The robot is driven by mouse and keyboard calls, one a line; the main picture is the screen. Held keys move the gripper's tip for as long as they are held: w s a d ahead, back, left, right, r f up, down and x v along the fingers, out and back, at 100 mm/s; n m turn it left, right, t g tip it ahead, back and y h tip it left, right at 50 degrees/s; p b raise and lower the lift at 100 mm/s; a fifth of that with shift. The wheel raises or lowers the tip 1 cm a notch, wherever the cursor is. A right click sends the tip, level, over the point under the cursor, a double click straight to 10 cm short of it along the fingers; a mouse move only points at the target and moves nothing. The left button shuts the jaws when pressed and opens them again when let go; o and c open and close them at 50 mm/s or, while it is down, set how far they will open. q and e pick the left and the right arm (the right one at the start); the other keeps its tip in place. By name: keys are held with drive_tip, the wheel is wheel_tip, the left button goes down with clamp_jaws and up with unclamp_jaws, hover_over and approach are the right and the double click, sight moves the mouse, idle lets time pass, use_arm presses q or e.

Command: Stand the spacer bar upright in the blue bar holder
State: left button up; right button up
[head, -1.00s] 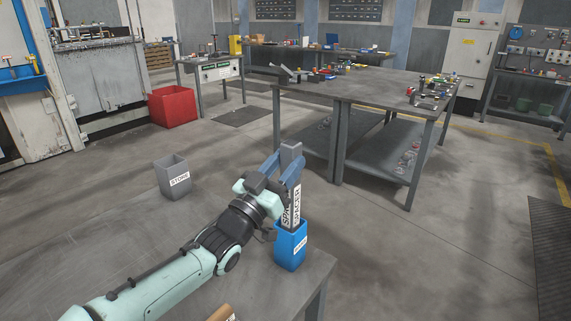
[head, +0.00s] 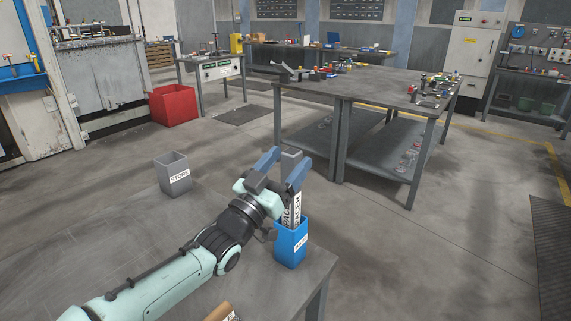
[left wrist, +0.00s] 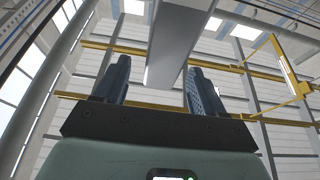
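The grey spacer bar (head: 291,205), with a white lettered label, stands upright with its lower end inside the blue bar holder (head: 291,246) near the table's right edge. My left gripper (head: 283,167) is open around the bar's upper part, with a finger on either side and gaps to the bar. In the left wrist view the bar (left wrist: 168,45) rises between the two spread fingers (left wrist: 155,85). The bar's bottom is hidden inside the holder. My right gripper is not in view.
A grey holder marked STORE (head: 173,175) stands at the table's far left. A brown cylindrical thing (head: 220,313) shows at the bottom edge. The grey table top (head: 130,235) is mostly bare. A workbench (head: 385,90) stands beyond.

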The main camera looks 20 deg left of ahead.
use_arm(q)
drive_tip(key=shift+f, duration=0.1)
drive_tip(key=v, duration=1.3)
drive_tip(key=shift+s, duration=0.25)
idle(0.3)
